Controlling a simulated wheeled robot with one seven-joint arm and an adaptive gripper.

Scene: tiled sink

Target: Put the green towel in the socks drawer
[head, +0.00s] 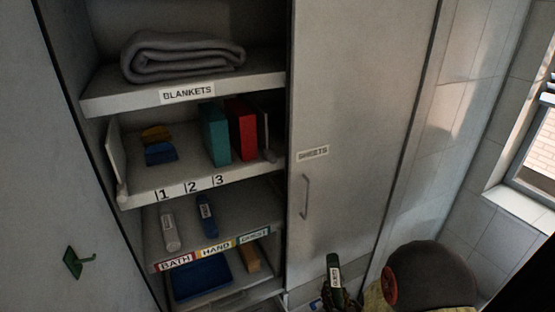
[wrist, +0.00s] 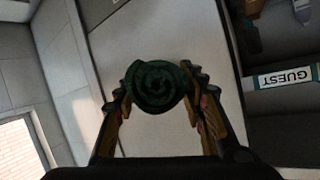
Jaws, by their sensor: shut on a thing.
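A dark green rolled towel (head: 333,269) with a pale label stands upright at the bottom of the head view, in front of the cabinet. Its spiral end (wrist: 157,86) fills the space between the fingers in the wrist view. My gripper (wrist: 160,92) is shut on the towel, one finger on each side. In the head view my gripper is mostly cut off by the bottom edge. No readable socks label shows; the lowest part of the cabinet is cut off or hidden.
The shelves hold a folded grey blanket (head: 183,55), a red binder (head: 241,128), a teal binder (head: 215,133), a rolled white towel (head: 169,230) and a rolled blue towel (head: 207,215). A closed SHEETS door (head: 355,100) stands right of them.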

